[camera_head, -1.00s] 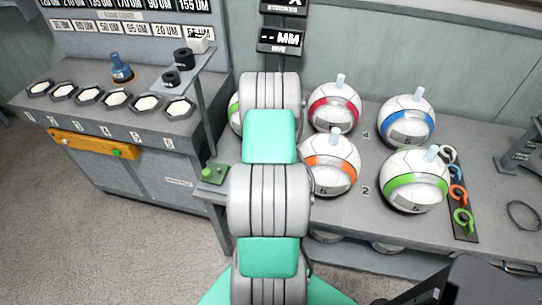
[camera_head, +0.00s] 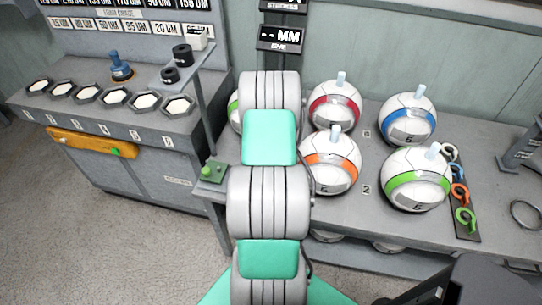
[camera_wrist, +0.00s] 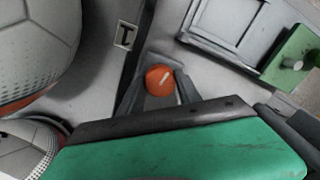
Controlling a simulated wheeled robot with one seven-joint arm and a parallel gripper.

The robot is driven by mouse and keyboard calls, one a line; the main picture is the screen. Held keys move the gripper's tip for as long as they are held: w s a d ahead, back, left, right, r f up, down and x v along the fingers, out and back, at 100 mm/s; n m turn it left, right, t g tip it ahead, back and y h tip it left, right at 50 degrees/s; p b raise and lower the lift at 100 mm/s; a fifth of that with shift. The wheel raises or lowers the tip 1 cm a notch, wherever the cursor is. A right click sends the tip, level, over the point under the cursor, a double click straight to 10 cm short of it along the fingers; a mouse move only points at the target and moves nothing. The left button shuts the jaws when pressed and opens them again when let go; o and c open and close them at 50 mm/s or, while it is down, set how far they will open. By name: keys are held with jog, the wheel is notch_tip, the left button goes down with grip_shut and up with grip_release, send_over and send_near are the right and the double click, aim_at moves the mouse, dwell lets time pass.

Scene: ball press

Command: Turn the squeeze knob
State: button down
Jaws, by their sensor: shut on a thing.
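The squeeze knob, a round orange-red knob (camera_wrist: 160,78) with a slanted white mark on its face, shows in the wrist view. My gripper (camera_wrist: 160,88) is shut on it, with one dark finger on each side. The green pad of my gripper fills the lower part of that view. In the head view my arm hides both the knob and the gripper.
White balls with coloured bands, such as the orange one (camera_head: 329,162), stand on the bench close to my arm. A green button box (camera_head: 213,172) is at the bench's left edge. A cabinet (camera_head: 122,150) stands at left, with open floor before it.

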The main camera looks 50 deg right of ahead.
jog(key=m+b, duration=0.3)
jog(key=m, duration=0.3)
jog(key=shift+f, duration=0.1)
jog(key=m+b, duration=0.1)
jog(key=m, duration=0.4)
jog(key=shift+d+m, duration=0.1)
jog(key=shift+m, duration=0.3)
jog(key=c, duration=1)
grip_release()
jog(key=shift+c, duration=0.2)
jog(key=shift+o, duration=1)
notch_tip(320, 180, up, 8)
jog(key=shift+b, duration=0.55)
